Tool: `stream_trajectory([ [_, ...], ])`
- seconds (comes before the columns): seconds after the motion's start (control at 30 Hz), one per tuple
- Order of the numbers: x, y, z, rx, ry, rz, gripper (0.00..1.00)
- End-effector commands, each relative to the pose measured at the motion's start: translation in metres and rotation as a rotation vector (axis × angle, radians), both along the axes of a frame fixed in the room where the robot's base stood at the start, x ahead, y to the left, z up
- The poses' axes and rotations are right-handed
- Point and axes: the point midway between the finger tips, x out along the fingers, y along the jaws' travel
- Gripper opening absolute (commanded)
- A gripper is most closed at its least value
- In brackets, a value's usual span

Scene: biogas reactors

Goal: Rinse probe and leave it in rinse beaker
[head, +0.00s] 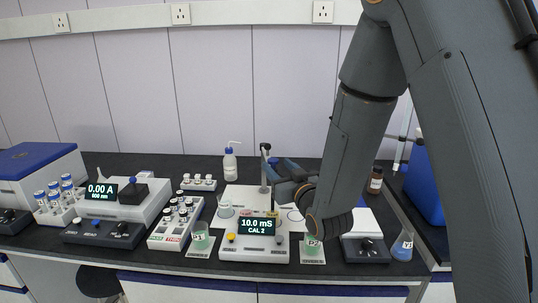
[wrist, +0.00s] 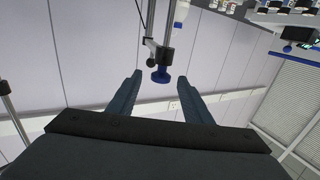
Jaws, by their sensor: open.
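My gripper (head: 276,174) is open and reaches in from the right beside the upright stand (head: 264,172) behind the meter. In the wrist view its two fingers (wrist: 160,92) are spread, with a blue-ended part (wrist: 160,75) of the stand's fitting beyond and between their tips. Nothing is held. I cannot tell if this blue part is the probe's head or a clamp knob. The meter (head: 254,241) reads 10.0 mS, CAL 2. A clear beaker (head: 225,209) stands on the white plate left of the stand; I cannot tell if it is the rinse beaker.
A wash bottle (head: 230,163) is behind. A vial rack (head: 175,226) is at left, a flask of blue liquid (head: 402,247) at right.

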Motion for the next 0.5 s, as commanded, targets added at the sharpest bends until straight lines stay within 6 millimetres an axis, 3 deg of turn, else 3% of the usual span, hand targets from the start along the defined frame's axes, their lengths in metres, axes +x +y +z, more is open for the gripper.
stream_trajectory([
  [0.17, 0.013, 0.009, 0.003, 0.005, -0.011, 0.006, 0.45],
  [0.5, 0.059, 0.027, 0.003, 0.004, -0.009, 0.002, 0.45],
])
